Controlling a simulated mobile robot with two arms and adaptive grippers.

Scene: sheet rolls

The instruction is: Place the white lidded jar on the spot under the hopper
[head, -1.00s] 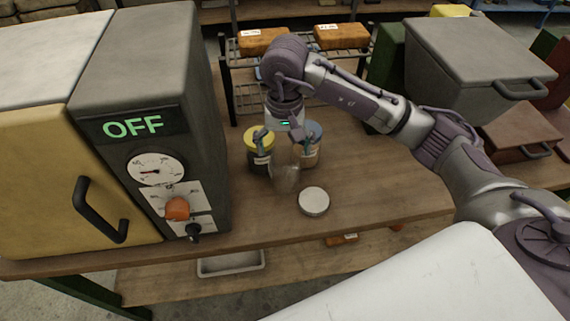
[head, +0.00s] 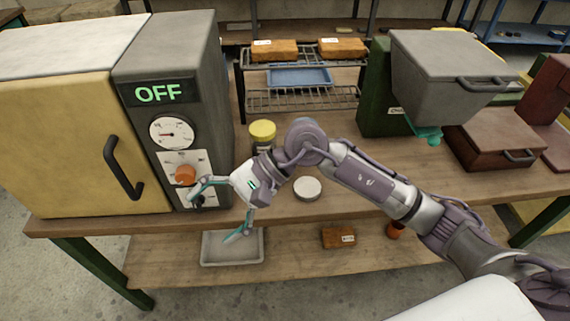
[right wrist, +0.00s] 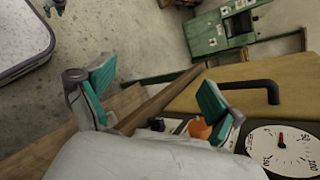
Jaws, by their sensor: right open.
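The white round lid of the jar (head: 307,188) shows near the front edge of the table in the head view, just right of my right gripper's wrist. Its body below the lid barely shows. The grey hopper (head: 440,75) stands at the right on a green stand, with a teal spout (head: 428,134) beneath it; the exact spot under it is not clear. My right gripper (head: 214,214) is open and seems empty, its fingers spread in front of the oven's knobs. The right wrist view shows both teal fingers apart (right wrist: 155,88). My left gripper is not in view.
The oven (head: 65,140) with its dial panel, reading OFF, fills the left. A yellow-lidded jar (head: 263,131) stands behind my right arm. A wire rack (head: 300,97) is at the back and a brown box (head: 500,145) at the right. A grey tray (head: 205,250) lies on the lower shelf.

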